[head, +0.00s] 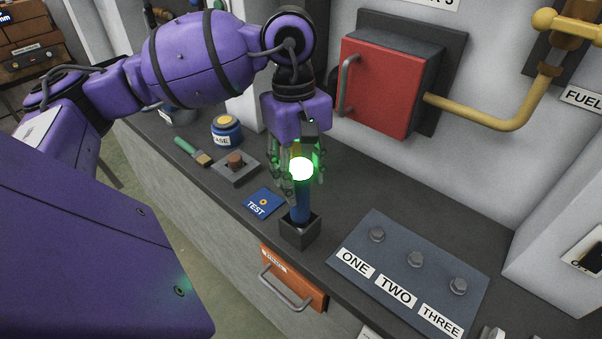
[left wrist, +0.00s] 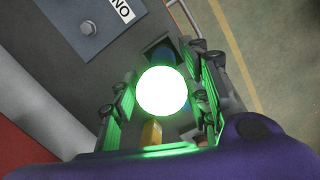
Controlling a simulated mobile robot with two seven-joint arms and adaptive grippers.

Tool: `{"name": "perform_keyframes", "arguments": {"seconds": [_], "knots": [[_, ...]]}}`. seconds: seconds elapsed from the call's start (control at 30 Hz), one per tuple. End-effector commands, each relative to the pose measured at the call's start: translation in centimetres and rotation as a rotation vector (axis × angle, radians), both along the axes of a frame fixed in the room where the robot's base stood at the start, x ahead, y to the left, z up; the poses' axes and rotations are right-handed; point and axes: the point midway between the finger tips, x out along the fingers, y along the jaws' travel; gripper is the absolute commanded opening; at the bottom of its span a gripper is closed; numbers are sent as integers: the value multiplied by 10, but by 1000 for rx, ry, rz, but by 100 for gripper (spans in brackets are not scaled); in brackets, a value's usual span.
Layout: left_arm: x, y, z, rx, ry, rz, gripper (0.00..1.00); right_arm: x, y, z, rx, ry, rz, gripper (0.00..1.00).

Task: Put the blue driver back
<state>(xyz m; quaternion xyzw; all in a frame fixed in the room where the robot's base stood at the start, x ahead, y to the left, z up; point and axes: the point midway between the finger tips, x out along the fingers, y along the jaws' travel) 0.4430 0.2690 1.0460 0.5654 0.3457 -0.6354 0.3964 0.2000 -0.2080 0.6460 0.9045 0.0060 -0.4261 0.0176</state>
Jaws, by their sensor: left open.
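The blue driver (head: 301,209) stands upright in a small dark square holder (head: 299,235) near the counter's front edge. My left gripper (head: 300,175) is above the holder, pointing down, with its fingers open on either side of the driver's upper part. A bright white-green glow covers the space between the fingers and hides part of the driver. In the left wrist view, the open fingers (left wrist: 162,95) flank the glow, and a bit of blue shows beyond it. I cannot tell whether the fingers touch the driver. My right gripper is not in view.
A blue TEST plate (head: 263,202) lies just left of the holder. A panel marked ONE, TWO, THREE (head: 400,272) with bolts is to the right. A red box (head: 385,85) is on the wall behind. An orange drawer (head: 292,280) is below. A brush (head: 193,150) and blue tin (head: 226,130) lie farther left.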

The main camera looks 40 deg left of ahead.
Motion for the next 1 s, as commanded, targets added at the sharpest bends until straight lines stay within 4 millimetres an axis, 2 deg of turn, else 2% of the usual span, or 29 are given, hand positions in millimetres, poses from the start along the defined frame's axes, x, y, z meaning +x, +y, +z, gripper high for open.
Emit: {"name": "perform_keyframes", "arguments": {"seconds": [0.17,0.27,0.5,0.7,0.83,1.0], "knots": [[1,0,8,0,-4,0,43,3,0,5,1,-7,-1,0],[2,2,21,1,-4,1,43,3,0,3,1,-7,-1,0],[5,8,73,0,-5,2,43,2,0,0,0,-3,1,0],[6,12,108,-1,-3,1,43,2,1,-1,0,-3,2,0],[6,13,119,-1,-2,0,43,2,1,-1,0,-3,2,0],[6,14,123,0,0,0,43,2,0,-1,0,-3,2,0]]}}
